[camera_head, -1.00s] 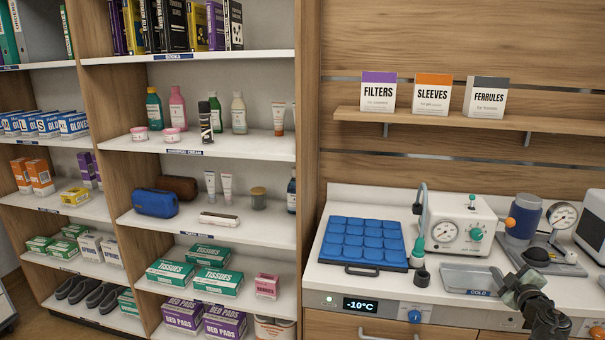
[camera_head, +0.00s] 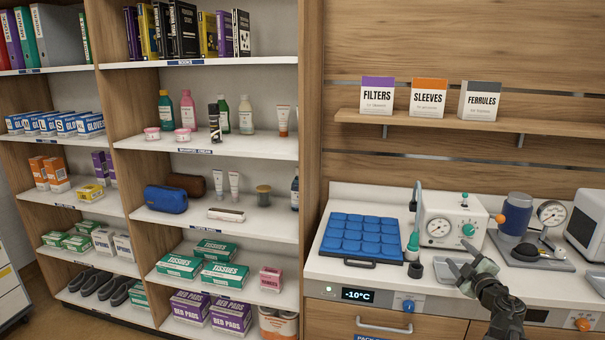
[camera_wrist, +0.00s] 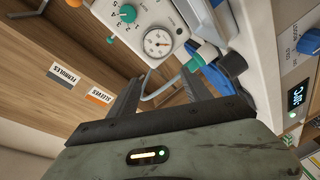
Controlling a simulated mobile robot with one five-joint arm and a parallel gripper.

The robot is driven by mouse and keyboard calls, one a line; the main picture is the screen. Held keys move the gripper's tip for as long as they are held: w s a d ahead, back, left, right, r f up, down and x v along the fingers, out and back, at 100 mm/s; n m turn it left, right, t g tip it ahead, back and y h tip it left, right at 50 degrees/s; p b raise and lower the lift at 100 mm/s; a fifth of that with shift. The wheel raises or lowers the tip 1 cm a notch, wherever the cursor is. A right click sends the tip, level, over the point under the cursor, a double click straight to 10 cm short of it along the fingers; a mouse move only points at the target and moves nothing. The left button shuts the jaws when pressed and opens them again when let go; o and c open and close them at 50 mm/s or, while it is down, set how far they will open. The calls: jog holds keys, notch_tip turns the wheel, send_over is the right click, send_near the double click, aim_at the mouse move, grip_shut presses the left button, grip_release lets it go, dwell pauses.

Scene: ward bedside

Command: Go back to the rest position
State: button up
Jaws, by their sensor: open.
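My gripper (camera_head: 468,273) is at the lower right of the head view, above the front part of the counter, by the metal tray (camera_head: 449,270). Its jaws are open and nothing shows between them. In the wrist view my gripper (camera_wrist: 168,85) points towards the white gauge box (camera_wrist: 150,40), with its two fingers spread apart. My arm and wrist hide part of the counter front and part of the tray.
A blue cold pad (camera_head: 352,238) lies left of the gauge box (camera_head: 452,222). A teal-ended hose tool (camera_head: 413,243) stands between them. A blue cylinder and pump gauge (camera_head: 550,213) stand to the right. Boxes line the wall shelf (camera_head: 440,122). Tall shelves (camera_head: 215,145) fill the left.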

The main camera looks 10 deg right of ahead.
jog(key=w+a+r+m+h+p, duration=0.15)
jog(key=w+a+m, duration=0.4)
jog(key=a, duration=0.85)
jog(key=w+a+r+m+p, duration=0.3)
jog(key=w+a, duration=0.5)
jog(key=a, duration=0.6)
jog(key=s+a+f+m+g+p, duration=0.1)
jog(key=s+a+f+g, duration=0.15)
jog(key=f, duration=0.25)
jog(key=s+a+f+m+g, duration=0.2)
jog(key=a+f+g, duration=0.15)
jog(key=f, duration=0.25)
jog(key=s+a+f+g+y, duration=0.1)
jog(key=s+a+f+g, duration=0.1)
jog(key=s, duration=0.4)
jog(key=s+a+f+g+y, duration=0.2)
jog(key=s+a+f+g, duration=0.1)
jog(key=s+f+g, duration=0.2)
jog(key=s+a+f+n+g+y, duration=0.1)
jog(key=s+a+f+g, duration=0.2)
jog(key=s, duration=0.5)
jog(key=shift+f+g, duration=0.2)
jog(key=shift+g, duration=0.4)
jog(key=shift+d, duration=0.1)
